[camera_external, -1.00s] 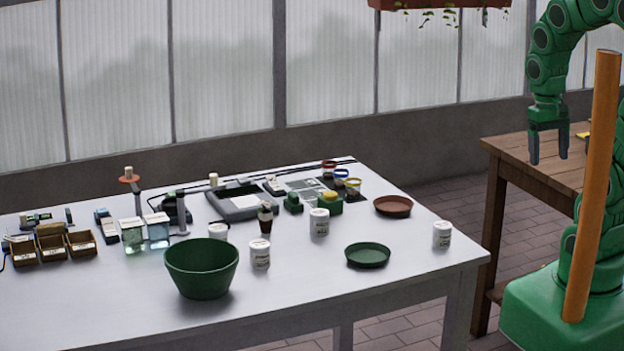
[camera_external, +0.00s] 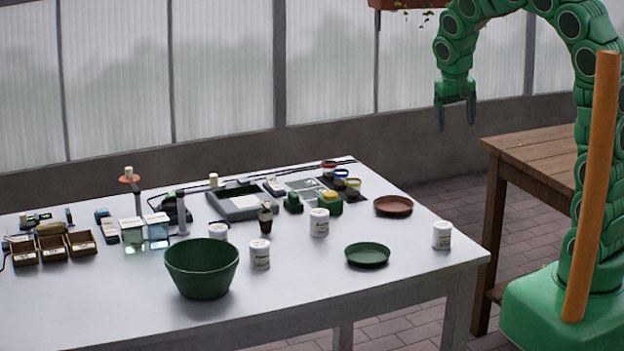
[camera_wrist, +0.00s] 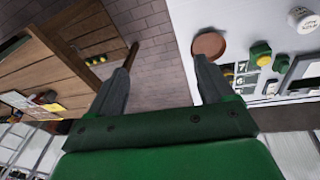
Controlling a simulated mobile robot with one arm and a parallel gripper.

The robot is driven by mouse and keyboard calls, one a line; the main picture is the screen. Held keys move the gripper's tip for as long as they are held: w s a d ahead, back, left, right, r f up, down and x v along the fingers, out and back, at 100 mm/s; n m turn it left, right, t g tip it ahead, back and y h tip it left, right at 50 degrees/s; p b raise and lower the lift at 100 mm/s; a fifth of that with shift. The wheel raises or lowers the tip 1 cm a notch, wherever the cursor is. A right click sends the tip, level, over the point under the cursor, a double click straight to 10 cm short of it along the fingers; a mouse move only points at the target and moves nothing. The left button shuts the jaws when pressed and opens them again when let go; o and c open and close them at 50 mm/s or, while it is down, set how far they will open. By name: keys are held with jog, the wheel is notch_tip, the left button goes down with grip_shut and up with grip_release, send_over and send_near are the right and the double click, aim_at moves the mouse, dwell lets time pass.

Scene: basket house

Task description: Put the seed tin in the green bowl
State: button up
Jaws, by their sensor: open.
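The green bowl (camera_external: 201,270) stands upright near the front of the white table, left of centre, and looks empty from this angle. Several similar white tins with printed labels stand on the table: one (camera_external: 260,254) just right of the bowl, one (camera_external: 319,222) near the middle, one (camera_external: 442,235) at the right end, and one (camera_external: 218,232) partly hidden behind the bowl. I cannot read which is the seed tin. My gripper (camera_external: 455,112) is open and empty, high beyond the table's right end. In the wrist view the gripper (camera_wrist: 160,82) points down over brick floor.
A green saucer (camera_external: 367,255) and a brown saucer (camera_external: 393,206) lie on the white table's right half. A tray scale (camera_external: 245,202), small jars and wooden boxes (camera_external: 52,245) crowd the back and left. A wooden bench (camera_external: 540,160) stands at right. An orange post (camera_external: 592,185) stands before my arm.

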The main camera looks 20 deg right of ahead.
jog(key=w+a+f+n+t, duration=0.1)
jog(key=w+a+f+n, duration=0.15)
jog(key=w+a, duration=0.95)
jog(key=n+t+y, duration=0.1)
jog(key=n+y, duration=0.3)
jog(key=n, duration=0.1)
send_over(221, 228)
jog(key=s+d, duration=0.1)
jog(key=s, duration=0.2)
jog(key=shift+m, duration=0.25)
jog(key=f, duration=1.6)
jog(key=shift+w+d+f, duration=0.15)
jog(key=shift+w+f, duration=0.1)
jog(key=shift+f, duration=0.15)
jog(key=shift+x, duration=1.3)
jog(key=shift+w+a+f, duration=0.2)
jog(key=shift+w+f, duration=0.05)
jog(key=shift+f, duration=0.15)
jog(key=shift+w+a+f, duration=0.2)
jog(key=shift+w+f, duration=0.1)
jog(key=shift+f, duration=0.15)
jog(key=shift+x, duration=1.5)
jog(key=c, duration=1.2)
